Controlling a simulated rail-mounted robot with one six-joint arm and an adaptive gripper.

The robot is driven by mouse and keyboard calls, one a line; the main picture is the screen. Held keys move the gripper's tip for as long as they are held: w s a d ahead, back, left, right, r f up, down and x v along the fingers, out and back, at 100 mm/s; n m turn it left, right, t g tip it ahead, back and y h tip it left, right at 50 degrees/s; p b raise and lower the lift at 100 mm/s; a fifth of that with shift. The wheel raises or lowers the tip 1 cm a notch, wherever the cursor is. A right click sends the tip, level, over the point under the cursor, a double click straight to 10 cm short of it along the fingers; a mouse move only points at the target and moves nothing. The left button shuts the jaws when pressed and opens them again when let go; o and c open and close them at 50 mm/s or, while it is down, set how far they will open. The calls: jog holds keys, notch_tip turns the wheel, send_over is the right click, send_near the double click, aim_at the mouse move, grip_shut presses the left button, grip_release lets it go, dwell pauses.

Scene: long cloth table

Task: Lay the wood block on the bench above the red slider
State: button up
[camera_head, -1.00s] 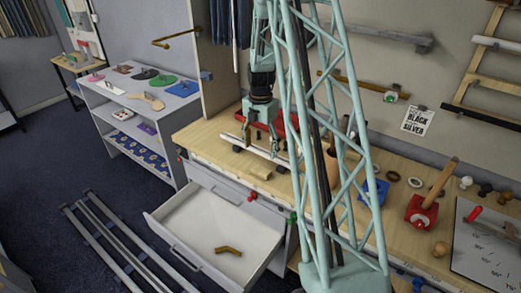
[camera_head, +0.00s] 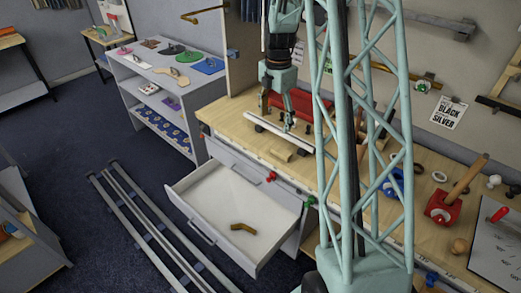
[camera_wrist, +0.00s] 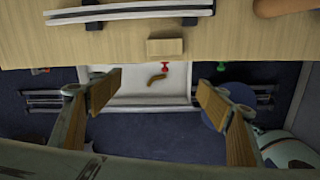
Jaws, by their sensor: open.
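The wood block (camera_head: 281,154) lies flat on the bench top (camera_head: 238,128), close to its front edge. In the wrist view the block (camera_wrist: 164,47) sits in line with the red slider (camera_wrist: 165,67), just above it in the picture. The red slider (camera_head: 271,176) is a small red knob on the bench front, over the open drawer. My gripper (camera_head: 276,124) is over the bench, behind the block near the pale rail. In the wrist view my gripper's (camera_wrist: 160,97) fingers are wide apart with nothing between them.
An open white drawer (camera_head: 215,200) sticks out below, holding a brown angled piece (camera_head: 243,228). A green knob (camera_head: 309,200) is right of the red one. A pale rail (camera_head: 270,128) lies behind the block. A red tool (camera_head: 443,210) stands at right.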

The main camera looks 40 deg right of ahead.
jog(key=s+a+r+m+t, duration=0.1)
jog(key=s+a+r+m, duration=0.3)
jog(key=a+r, duration=0.45)
jog(key=s+a+r+m, duration=0.3)
jog(key=s+a+r, duration=0.3)
jog(key=a+r, duration=0.3)
jog(key=s+a+r+m+t, duration=0.1)
jog(key=s+a+r+m, duration=0.2)
jog(key=s+a+r, duration=0.55)
jog(key=s+a+r+m, duration=0.1)
jog(key=s+a+m, duration=0.2)
jog(key=s, duration=0.4)
jog(key=s+a+r+m+t, duration=0.1)
jog(key=s+a+r+m, duration=0.1)
jog(key=s, duration=0.4)
jog(key=s+a+r+m, duration=0.2)
jog(key=s+a+m, duration=0.1)
jog(key=s, duration=0.4)
jog(key=shift+s+a+r+m+t, duration=0.25)
jog(key=shift+s+a+m+t, duration=0.1)
jog(key=shift+a, duration=0.45)
jog(key=shift+c, duration=0.2)
